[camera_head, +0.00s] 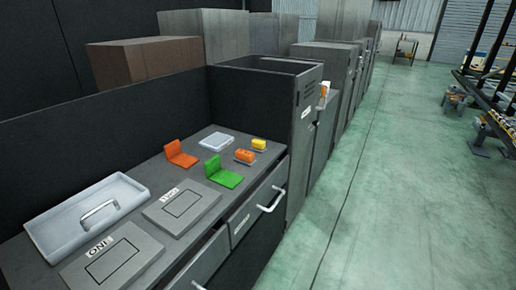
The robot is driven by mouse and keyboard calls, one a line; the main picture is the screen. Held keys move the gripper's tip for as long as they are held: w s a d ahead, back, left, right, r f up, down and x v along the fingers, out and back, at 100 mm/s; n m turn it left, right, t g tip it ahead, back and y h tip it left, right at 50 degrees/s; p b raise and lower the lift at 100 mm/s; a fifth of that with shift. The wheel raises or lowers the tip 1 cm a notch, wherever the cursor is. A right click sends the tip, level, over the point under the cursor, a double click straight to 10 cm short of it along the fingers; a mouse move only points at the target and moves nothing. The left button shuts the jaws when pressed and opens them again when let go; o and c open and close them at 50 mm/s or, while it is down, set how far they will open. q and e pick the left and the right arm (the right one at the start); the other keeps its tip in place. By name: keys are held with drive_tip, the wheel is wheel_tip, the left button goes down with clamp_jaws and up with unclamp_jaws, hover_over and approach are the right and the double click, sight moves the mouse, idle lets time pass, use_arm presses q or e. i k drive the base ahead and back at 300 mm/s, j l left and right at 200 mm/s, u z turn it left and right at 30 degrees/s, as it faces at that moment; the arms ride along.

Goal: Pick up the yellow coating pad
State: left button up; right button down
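The yellow coating pad (259,144) is a small yellow block near the far right edge of the dark counter (150,168). A similar small orange block (244,156) lies just in front of it, close to the counter's front edge. Neither of my grippers is in view.
Two labelled plates and a grey handled tray (85,214) lie nearer. A tall cabinet (304,130) stands right. Green floor (400,190) is open.

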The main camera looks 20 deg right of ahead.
sight(258, 146)
drive_tip(key=i+l+u, duration=0.15)
drive_tip(key=l+u, duration=0.2)
drive_tip(key=l, duration=0.4)
drive_tip(key=i+l+u, duration=0.1)
drive_tip(key=l+u, duration=0.25)
drive_tip(key=l, duration=0.45)
drive_tip(key=l+u, duration=0.35)
drive_tip(key=l, duration=0.4)
